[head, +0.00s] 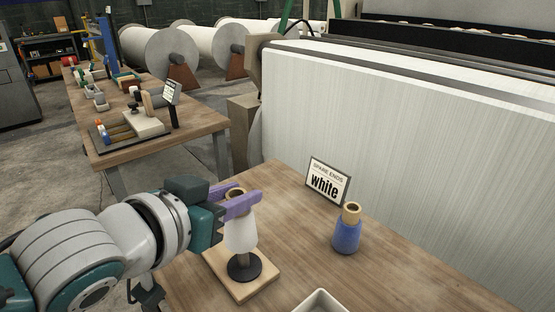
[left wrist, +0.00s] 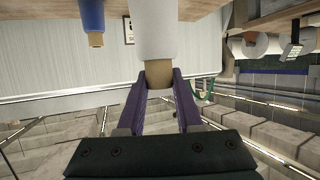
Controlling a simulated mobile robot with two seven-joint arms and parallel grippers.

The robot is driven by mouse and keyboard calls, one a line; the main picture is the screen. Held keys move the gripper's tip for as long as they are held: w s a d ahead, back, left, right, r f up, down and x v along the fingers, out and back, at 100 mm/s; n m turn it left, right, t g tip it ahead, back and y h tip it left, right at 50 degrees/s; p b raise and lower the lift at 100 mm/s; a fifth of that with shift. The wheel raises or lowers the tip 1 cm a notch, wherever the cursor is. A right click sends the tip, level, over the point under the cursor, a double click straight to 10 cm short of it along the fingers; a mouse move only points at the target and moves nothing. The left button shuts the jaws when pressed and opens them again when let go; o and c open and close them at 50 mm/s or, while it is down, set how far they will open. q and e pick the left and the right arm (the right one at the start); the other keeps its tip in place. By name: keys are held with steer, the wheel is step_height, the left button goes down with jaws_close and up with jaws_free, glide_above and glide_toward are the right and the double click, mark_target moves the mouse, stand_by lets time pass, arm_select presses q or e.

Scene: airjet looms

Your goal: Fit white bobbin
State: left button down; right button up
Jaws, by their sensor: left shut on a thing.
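A white bobbin (head: 241,235) with a tan top stands upright over the black round base of a wooden stand (head: 261,286) on the near table. My left gripper (head: 238,199) is shut on the bobbin's tan top, with its purple fingers on either side. In the left wrist view the fingers (left wrist: 160,88) close on the tan neck below the white bobbin (left wrist: 155,30). I cannot tell whether the bobbin is fully down on the base. A sign reading "SPARE ENDS white" (head: 327,184) stands at the table's back edge. My right gripper is not in view.
A blue bobbin (head: 346,232) stands upright right of the stand; it also shows in the left wrist view (left wrist: 91,18). A pale tray (head: 321,303) sits at the front edge. The large white warp sheet (head: 400,130) borders the table behind. Bare tabletop lies between stand and blue bobbin.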

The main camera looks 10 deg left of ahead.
mark_target(230, 230)
arm_select(q)
steer(key=shift+f+b, duration=2.25)
steer(key=shift+f, duration=0.6)
steer(key=c, duration=0.5)
jaws_free()
steer(key=shift+r, duration=0.1)
steer(key=p+v, duration=0.2)
steer(key=v, duration=0.8)
steer(key=shift+p, duration=0.35)
